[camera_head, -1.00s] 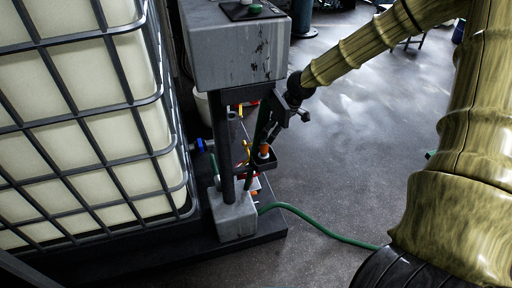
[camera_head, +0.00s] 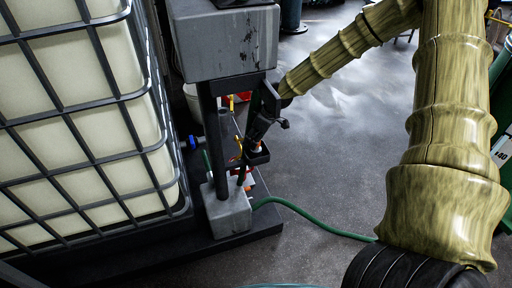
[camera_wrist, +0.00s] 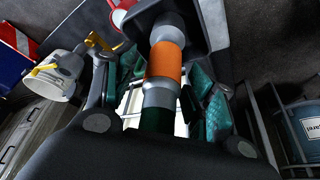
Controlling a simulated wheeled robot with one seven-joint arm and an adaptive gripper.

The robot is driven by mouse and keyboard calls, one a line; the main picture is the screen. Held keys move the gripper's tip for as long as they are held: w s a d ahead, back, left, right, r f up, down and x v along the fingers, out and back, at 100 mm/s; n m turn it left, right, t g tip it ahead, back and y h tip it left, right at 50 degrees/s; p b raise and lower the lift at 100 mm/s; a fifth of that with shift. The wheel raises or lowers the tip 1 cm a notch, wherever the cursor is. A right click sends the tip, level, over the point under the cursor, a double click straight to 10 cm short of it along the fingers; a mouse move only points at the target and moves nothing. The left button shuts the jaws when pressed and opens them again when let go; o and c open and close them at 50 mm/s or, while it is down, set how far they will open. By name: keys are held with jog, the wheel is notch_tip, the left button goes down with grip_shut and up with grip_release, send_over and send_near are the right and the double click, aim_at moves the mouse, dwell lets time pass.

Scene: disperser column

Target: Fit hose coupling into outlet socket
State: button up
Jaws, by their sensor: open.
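The hose coupling (camera_wrist: 165,65) has an orange band between grey metal parts, with a dark green hose end below it in the wrist view. Its far end sits in a dark square cup (camera_wrist: 201,40); I cannot tell whether that is the outlet socket or a holder. My gripper (camera_wrist: 165,82) is open, with teal pads on both sides of the coupling and visible gaps. The coupling is mostly hidden there.
A grey column head (camera_head: 225,45) stands above the bracket, on posts from a grey foot (camera_head: 227,212). A caged white tank (camera_head: 80,130) is close on the left. A green hose (camera_head: 315,223) crosses the floor. Open floor (camera_head: 340,150) is to the right.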

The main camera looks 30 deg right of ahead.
jog(key=shift+x, duration=1.05)
grip_shut()
